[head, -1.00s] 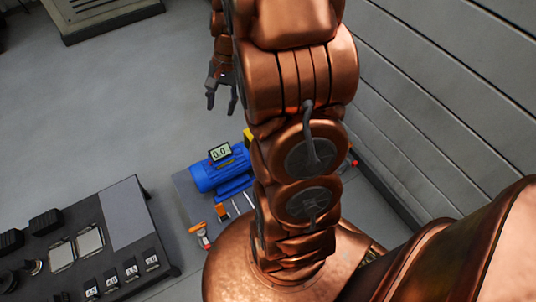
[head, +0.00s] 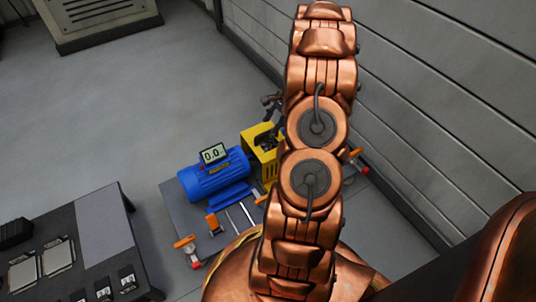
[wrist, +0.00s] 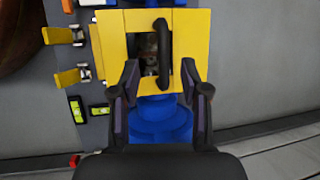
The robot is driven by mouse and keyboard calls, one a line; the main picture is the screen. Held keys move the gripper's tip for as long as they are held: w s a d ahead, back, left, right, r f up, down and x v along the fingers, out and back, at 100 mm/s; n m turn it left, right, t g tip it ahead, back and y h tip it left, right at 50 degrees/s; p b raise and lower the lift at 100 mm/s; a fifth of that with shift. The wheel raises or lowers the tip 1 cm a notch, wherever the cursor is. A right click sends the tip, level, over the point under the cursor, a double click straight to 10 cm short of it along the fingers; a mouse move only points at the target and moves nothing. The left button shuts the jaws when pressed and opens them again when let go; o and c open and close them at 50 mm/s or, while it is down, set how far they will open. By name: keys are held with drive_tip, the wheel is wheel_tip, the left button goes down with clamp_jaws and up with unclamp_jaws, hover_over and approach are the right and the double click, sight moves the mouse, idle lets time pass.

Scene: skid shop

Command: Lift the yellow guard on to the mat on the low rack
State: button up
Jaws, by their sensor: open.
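The yellow guard (head: 257,160) stands on the grey skid beside the blue motor, partly hidden by my arm in the head view. In the wrist view the yellow guard (wrist: 111,40) has a square opening and a black handle (wrist: 163,55) across it. My gripper (wrist: 161,72) is open, its two fingers on either side of the handle's near end in the picture; I cannot tell whether they touch anything. In the head view my gripper (head: 272,104) is small and partly hidden. The grey mat (head: 103,228) lies bare on the dark low rack (head: 126,206) at lower left.
The blue motor (head: 205,183) carries a display (head: 214,154) reading 0.0. Orange-handled clamps (head: 187,246) and thin bars lie on the skid (head: 178,213). Square plates (head: 58,257) and small labelled blocks sit on the rack. A panelled wall (head: 440,110) runs close on the right.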

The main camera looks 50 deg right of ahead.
sight(266, 132)
drive_tip(key=b+x, duration=0.1)
drive_tip(key=x, duration=0.1)
drive_tip(key=b+x, duration=0.1)
drive_tip(key=x, duration=0.2)
drive_tip(key=b+x, duration=0.1)
drive_tip(key=x, duration=0.1)
drive_tip(key=shift+w+d+f+b, duration=0.15)
drive_tip(key=shift+d+f+b, duration=0.1)
drive_tip(key=shift+b, duration=0.1)
drive_tip(key=shift+r, duration=0.1)
drive_tip(key=shift+c, duration=0.4)
clamp_jaws()
